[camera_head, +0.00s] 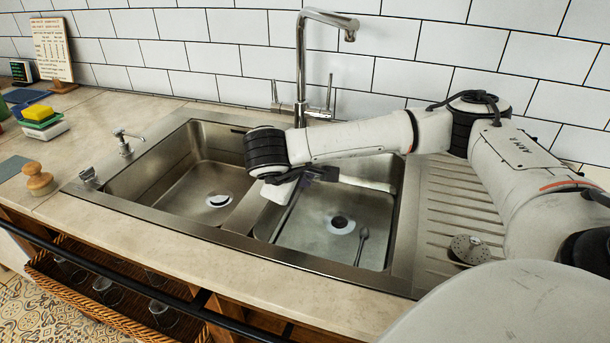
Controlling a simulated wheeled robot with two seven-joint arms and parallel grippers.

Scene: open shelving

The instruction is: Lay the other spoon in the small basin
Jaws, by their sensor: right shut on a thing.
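A spoon (362,245) lies on the floor of the right-hand basin (310,238), just right of its drain. The left-hand basin (170,180) is beside it and looks empty apart from its drain. Which basin is smaller is hard to judge from this angle. My right gripper (287,192) is over the left side of the right-hand basin, near the divider. It is shut on a thin grey thing, seemingly the other spoon (285,218), that slants down below it. The wrist partly hides the grip. My left gripper is not in view.
The tall tap (301,60) stands behind the basins, close to my right forearm. A ribbed drainboard (440,215) with a round strainer (468,248) is at right. A soap pump (126,140), a wooden brush (38,180) and sponges (38,112) are at left. The front counter is clear.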

